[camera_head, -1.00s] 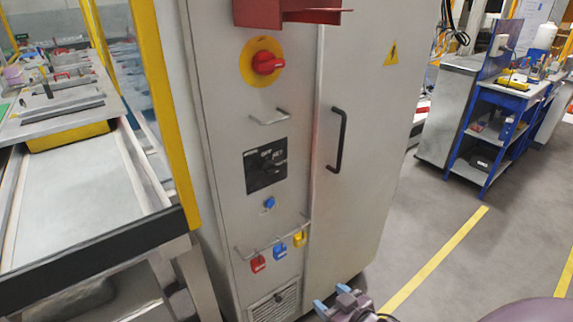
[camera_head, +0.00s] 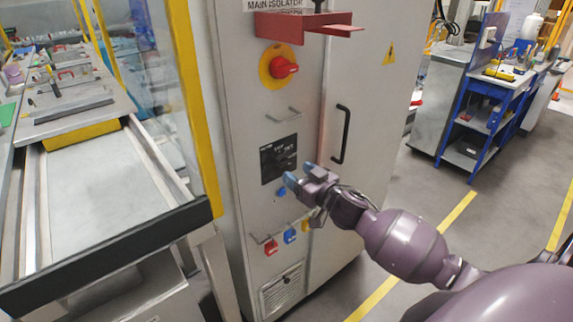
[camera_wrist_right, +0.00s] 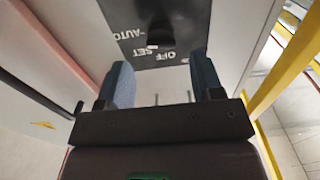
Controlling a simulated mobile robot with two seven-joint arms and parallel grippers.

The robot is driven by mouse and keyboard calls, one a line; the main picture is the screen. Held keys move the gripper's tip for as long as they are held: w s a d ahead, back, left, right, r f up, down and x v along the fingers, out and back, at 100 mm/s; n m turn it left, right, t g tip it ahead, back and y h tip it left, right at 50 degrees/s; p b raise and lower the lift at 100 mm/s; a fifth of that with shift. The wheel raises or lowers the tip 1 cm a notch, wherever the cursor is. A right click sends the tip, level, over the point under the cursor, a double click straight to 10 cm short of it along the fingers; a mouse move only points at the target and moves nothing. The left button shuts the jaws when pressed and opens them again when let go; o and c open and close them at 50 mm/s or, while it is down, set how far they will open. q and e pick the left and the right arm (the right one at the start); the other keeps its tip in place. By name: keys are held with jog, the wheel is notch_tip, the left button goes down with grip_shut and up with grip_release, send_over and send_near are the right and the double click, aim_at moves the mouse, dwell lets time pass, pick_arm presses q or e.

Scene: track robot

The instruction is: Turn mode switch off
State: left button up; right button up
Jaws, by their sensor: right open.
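The mode switch is a dark knob (camera_wrist_right: 160,32) on a black panel (camera_head: 279,160) on the grey cabinet front. In the right wrist view the panel (camera_wrist_right: 128,15) appears upside down, with white AUTO, OFF and SET lettering. I cannot tell which mark the knob points to. My right gripper (camera_head: 300,174) is open and empty, with blue fingertips just in front of the panel's lower right. In the right wrist view its fingers (camera_wrist_right: 161,78) stand apart, with the knob beyond the gap between them. My left gripper is not in view.
Above are a red isolator knob (camera_head: 285,67) on a yellow disc and a protruding red bracket (camera_head: 290,27). A thin handle (camera_head: 283,114) and a black door handle (camera_head: 341,135) project nearby. Coloured tags (camera_head: 289,236) hang below. A yellow-framed machine (camera_head: 195,120) stands left.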

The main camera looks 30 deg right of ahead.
aim_at(286, 163)
jog(key=shift+w+a, duration=0.15)
jog(key=shift+w, duration=1.25)
jog(key=shift+w+a, duration=0.15)
jog(key=shift+w, duration=1.2)
jog(key=shift+c, duration=0.2)
jog(key=c, duration=0.8)
